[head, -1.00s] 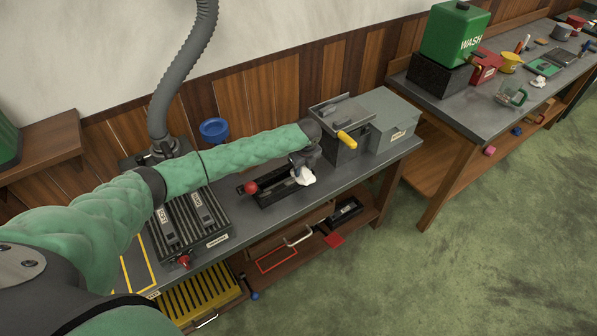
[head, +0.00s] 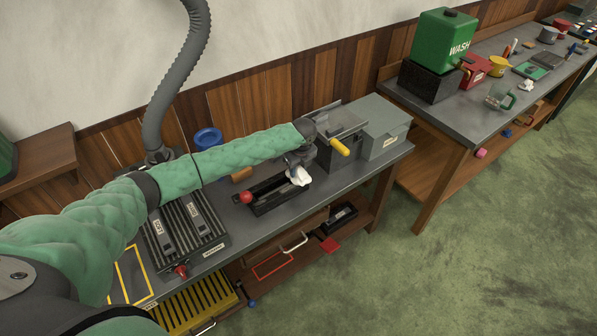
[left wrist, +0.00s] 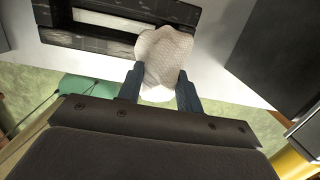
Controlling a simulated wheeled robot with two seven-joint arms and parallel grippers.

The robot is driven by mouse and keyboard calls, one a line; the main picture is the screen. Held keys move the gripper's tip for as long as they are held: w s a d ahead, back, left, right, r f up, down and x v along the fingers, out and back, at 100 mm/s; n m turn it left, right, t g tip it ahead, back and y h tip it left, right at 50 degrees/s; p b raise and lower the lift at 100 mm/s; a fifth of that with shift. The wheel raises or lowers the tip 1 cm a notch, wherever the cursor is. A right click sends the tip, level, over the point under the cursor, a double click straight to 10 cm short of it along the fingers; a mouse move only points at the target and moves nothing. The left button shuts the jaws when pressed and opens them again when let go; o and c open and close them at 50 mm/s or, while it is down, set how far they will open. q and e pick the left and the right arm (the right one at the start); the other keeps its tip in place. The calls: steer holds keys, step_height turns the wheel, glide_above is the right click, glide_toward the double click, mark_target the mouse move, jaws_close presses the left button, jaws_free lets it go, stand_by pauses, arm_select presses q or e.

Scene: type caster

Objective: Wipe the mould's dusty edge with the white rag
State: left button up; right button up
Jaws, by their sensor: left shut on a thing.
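The white rag (head: 298,177) is pinched in my left gripper (head: 299,160), at the right end of a long black slotted piece (head: 268,207), which looks like the mould. In the left wrist view the rag (left wrist: 165,55) bulges out beyond the two blue-grey fingertips (left wrist: 161,84). It overlaps the near edge and part of the light slot of the black piece (left wrist: 75,37), whose dark faces look mottled grey. Whether the rag touches the edge or hangs just above it, I cannot tell. My right gripper is out of view.
A red ball knob (head: 245,197) stands at the black piece's left end. A grey box with a yellow handle (head: 339,146) is close to the right of my gripper. A ribbed plate (head: 185,235) lies left. A blue bowl (head: 208,138) is behind my forearm.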

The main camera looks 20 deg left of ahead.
mark_target(298, 168)
arm_select(q)
steer(key=shift+r, duration=1)
steer(key=shift+r, duration=0.15)
steer(key=shift+r, duration=1.35)
